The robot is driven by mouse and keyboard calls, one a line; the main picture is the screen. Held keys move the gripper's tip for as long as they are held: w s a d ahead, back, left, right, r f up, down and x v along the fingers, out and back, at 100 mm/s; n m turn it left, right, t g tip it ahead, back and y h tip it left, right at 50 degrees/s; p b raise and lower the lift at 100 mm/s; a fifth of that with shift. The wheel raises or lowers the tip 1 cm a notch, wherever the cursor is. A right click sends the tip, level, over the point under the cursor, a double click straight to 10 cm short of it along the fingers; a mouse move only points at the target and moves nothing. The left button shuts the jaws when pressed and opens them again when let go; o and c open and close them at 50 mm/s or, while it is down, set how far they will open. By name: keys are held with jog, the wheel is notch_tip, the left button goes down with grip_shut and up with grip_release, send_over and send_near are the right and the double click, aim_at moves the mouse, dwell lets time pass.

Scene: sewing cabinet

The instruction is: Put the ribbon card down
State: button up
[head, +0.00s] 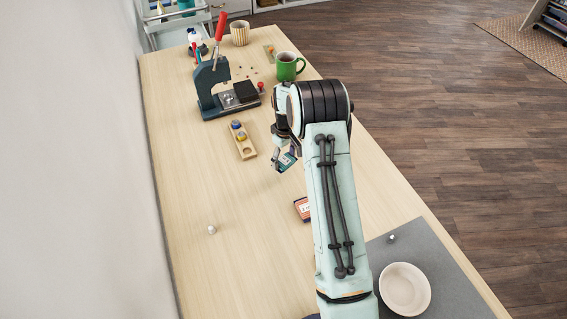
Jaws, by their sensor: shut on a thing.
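My gripper (281,158) is above the middle of the wooden table (225,195). It is shut on a small card with teal and dark parts (289,161), which I take to be the ribbon card. The card is tilted and partly hidden by the fingers and wrist. I cannot tell how high it is above the table.
A wooden holder (246,149) with round pieces lies left of the gripper. A red-edged box (301,208) is partly behind my arm. A press (211,87), green mug (287,67) and ribbed cup (240,34) stand farther back. A bowl (404,290) sits on a grey mat (449,281).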

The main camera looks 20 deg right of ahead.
aim_at(283, 158)
jog(key=shift+w+f, duration=0.3)
jog(key=shift+w+d+f, duration=0.1)
jog(key=shift+w+f, duration=0.05)
jog(key=shift+f, duration=0.8)
jog(key=shift+w+f, duration=0.1)
jog(key=shift+f, duration=0.8)
jog(key=shift+f, duration=0.15)
jog(key=o, duration=1)
